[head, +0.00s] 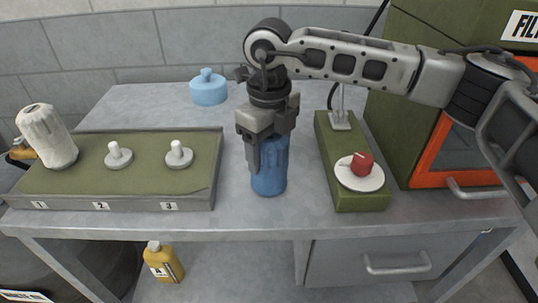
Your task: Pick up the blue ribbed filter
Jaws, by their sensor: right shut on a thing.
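The blue ribbed filter (270,180) is upright near the front middle of the grey workbench (240,218). My right gripper (268,152) comes down on it from above and is shut on its upper part. The fingers and wrist hide the filter's top. I cannot tell whether its base touches the bench or hangs just above it. My left gripper is not in view.
A green tray (140,188) at left has posts numbered 1 to 3, with a white filter (47,135) at 1. A light blue knobbed container (208,88) stands behind. A green stand with a red knob (361,164) and a green-orange cabinet (425,150) are at right.

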